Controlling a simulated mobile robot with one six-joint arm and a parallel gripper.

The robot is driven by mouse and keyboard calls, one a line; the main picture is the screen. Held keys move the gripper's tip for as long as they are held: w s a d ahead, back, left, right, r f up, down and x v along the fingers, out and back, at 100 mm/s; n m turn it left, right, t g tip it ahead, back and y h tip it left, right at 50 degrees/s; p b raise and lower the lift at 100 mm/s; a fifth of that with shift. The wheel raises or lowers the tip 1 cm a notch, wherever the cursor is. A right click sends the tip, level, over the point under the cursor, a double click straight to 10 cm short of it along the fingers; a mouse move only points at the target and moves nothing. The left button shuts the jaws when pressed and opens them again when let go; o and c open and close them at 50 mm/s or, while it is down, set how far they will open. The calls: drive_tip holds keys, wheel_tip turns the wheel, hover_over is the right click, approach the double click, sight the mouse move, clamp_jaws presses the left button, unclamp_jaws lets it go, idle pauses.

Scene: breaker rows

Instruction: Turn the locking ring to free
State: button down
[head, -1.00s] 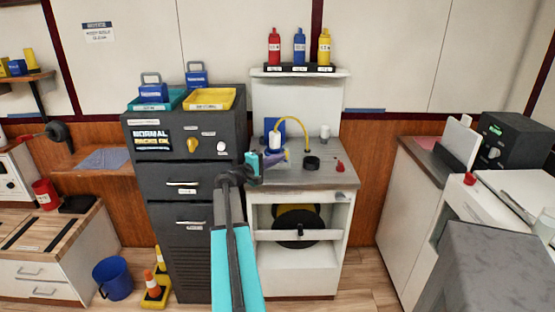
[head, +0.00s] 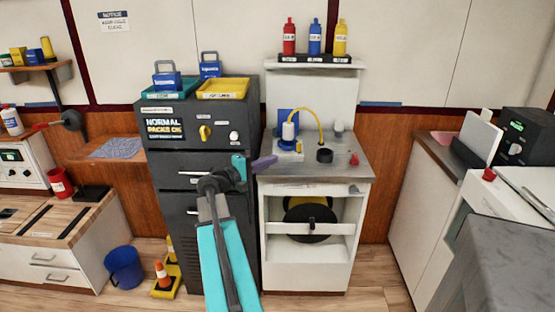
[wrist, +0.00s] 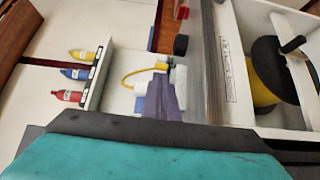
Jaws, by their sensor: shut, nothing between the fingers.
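A white fitting (head: 289,131) with a yellow hose (head: 318,118) stands on the bench in front of a blue plate (head: 283,118). A black ring-like cylinder (head: 325,155) stands to its right; I cannot tell which part is the locking ring. My gripper (head: 266,163), with purple fingers, is shut and empty at the bench's left front edge, apart from the fitting in the head view. In the wrist view the fingers (wrist: 163,98) point toward the fitting and hide part of it; the hose (wrist: 132,74) and black cylinder (wrist: 181,45) show beyond.
A red knob (head: 354,159) sits at the bench's right side. A dark cabinet (head: 205,160) stands directly left of the bench, with trays on top. Red, blue and yellow bottles stand on the shelf (head: 313,65) above. A reel (head: 310,217) sits under the bench.

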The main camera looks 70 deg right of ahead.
drive_tip(key=shift+v, duration=0.95)
